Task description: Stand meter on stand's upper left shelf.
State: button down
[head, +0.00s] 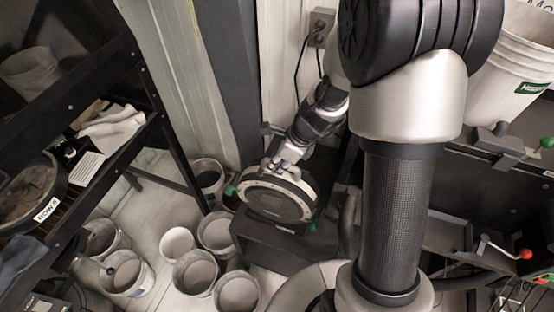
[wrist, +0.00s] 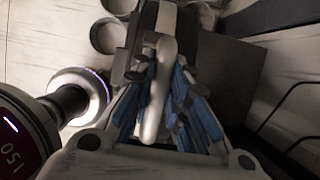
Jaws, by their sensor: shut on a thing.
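The seed meter (head: 275,203) is a round disc with a dark face, a pale rim and green knobs at its side and lower edge. It is tilted and shows just over a dark box-like stand (head: 262,246); I cannot tell whether they touch. My gripper (head: 287,160) is at the meter's upper rim. In the wrist view, my gripper (wrist: 163,100) has its blue-padded fingers closed on both sides of a pale bar of the meter (wrist: 160,85). The meter's face is hidden there. The stand's separate shelves are not clear.
A black shelving rack (head: 150,128) with cloths and tubs fills the left. Several pale buckets (head: 195,272) stand on the floor left of the dark stand. A large white bucket (head: 508,88) is at upper right. A red-knobbed lever (head: 524,254) sticks out at right.

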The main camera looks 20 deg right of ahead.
jog(key=shift+w+f, duration=0.15)
jog(key=shift+f, duration=0.65)
jog(key=shift+f+b, duration=0.2)
jog(key=shift+b, duration=0.2)
jog(key=c, duration=1.6)
grip_release()
jog(key=shift+s+f, duration=0.1)
jog(key=shift+s, duration=0.1)
jog(key=shift+o, duration=0.2)
